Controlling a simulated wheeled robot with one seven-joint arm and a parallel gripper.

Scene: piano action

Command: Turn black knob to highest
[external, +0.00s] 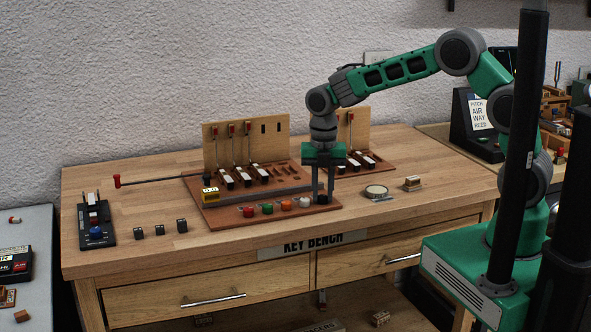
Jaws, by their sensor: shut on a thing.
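My gripper (322,199) points straight down at the right end of a row of knobs on the front of a reddish-brown board (225,217). Its fingers are shut on the black knob (322,200), which is mostly hidden between the dark fingertips. The knob's pointer and setting cannot be made out from here.
Red (249,212), green (267,208), orange (286,206) and white (304,202) knobs stand left of my gripper. Upright wooden panels with red-tipped rods (246,142) rise behind. A round dish (376,191) lies to the right.

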